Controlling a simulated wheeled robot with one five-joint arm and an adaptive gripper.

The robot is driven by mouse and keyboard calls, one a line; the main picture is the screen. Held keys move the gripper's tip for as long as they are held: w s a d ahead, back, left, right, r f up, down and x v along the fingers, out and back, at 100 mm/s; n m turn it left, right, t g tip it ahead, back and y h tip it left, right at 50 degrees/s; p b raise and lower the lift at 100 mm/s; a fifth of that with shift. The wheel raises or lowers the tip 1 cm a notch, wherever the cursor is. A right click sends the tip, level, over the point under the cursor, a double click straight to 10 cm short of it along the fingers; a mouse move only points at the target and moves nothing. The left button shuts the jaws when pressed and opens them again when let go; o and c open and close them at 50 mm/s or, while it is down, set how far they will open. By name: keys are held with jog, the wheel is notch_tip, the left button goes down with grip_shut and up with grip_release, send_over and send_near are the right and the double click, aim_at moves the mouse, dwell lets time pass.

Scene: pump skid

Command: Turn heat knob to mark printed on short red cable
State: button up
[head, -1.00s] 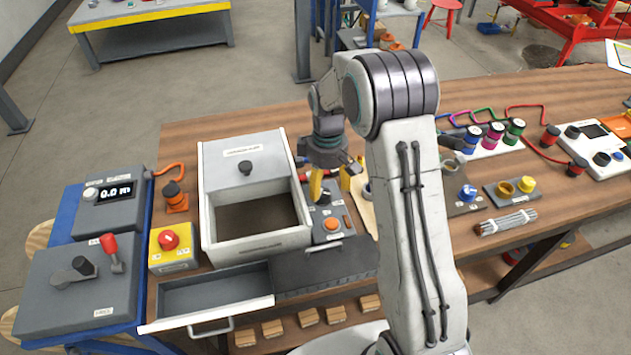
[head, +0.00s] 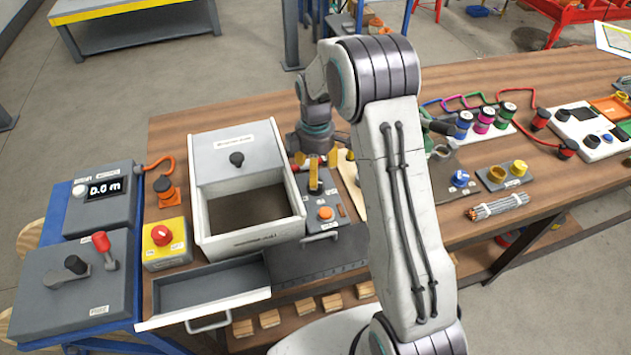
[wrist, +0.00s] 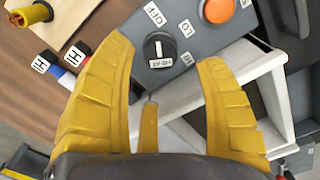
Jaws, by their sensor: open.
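The heat knob (wrist: 160,47) is a black round dial with a white pointer line and a small label, on a grey control box (wrist: 205,45). Its pointer faces up in the wrist view, toward the OFF label; LO and HI labels are on its right. My gripper (wrist: 167,54) is open, its yellow fingers on either side of the knob, with no clear contact. In the head view my gripper (head: 317,165) is over the box, partly hiding the knob. A short red cable (wrist: 85,66) and a blue one (wrist: 68,80) lie at left with tags that seem to read HI.
An orange button (wrist: 217,9) sits beside the knob. A white drawer unit (head: 215,225) stands left of the box, and an open grey drawer (head: 205,290) is in front. A wooden piece (wrist: 70,20) lies near the cables. Spools and connectors stand at right.

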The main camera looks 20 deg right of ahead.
jog(key=shift+f+p, duration=0.3)
jog(key=shift+f, duration=2.5)
jog(key=c, duration=1.2)
